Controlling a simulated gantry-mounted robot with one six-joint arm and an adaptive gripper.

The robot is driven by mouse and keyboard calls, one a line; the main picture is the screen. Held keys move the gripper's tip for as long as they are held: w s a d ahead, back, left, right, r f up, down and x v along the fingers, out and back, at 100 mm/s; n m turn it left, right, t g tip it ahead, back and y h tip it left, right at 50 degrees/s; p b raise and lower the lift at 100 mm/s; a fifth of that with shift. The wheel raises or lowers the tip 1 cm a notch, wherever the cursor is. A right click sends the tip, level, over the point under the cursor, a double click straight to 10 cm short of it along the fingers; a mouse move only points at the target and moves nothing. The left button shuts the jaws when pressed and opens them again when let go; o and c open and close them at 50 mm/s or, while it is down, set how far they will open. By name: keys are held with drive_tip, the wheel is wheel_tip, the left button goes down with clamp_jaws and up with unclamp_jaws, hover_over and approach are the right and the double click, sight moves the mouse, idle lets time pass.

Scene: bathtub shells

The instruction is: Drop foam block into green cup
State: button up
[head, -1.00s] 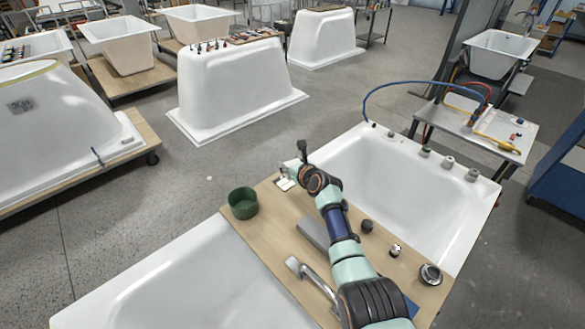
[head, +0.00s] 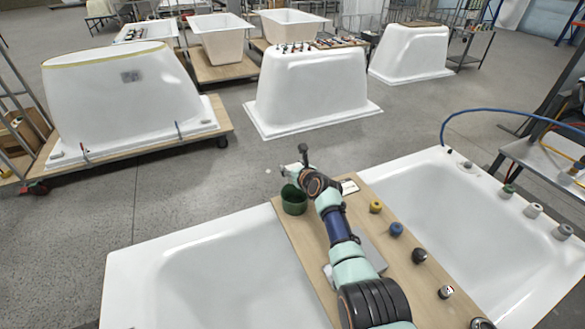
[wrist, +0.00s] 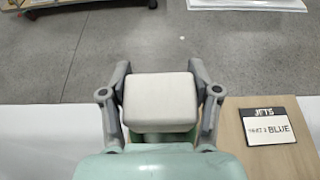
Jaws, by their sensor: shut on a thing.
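My gripper (head: 291,173) is at the far end of the board, over the far rim of the green cup (head: 294,205). In the wrist view my gripper (wrist: 160,95) is shut on a pale, off-white foam block (wrist: 160,98), with one finger on each side of it. The block hides most of what lies below it; a little dark green shows under its near edge. The cup stands upright on the wooden board, and its inside is partly hidden by the arm in the head view.
The wooden board (head: 298,238) lies between two white tubs (head: 215,275). Yellow, blue and dark knobs (head: 396,229) stand along its right side. A card marked "BLUE" (wrist: 269,121) lies right of my gripper. Open floor lies beyond the board.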

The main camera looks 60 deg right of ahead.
wheel_tip(320, 180, down, 8)
drive_tip(key=b, duration=0.7)
drive_tip(key=shift+r, duration=0.1)
drive_tip(key=o, duration=1.3)
wheel_tip(320, 180, up, 7)
drive_tip(key=p, duration=0.7)
drive_tip(key=shift+r+p, duration=0.2)
drive_tip(key=shift+p, duration=0.15)
drive_tip(key=shift+f, duration=0.25)
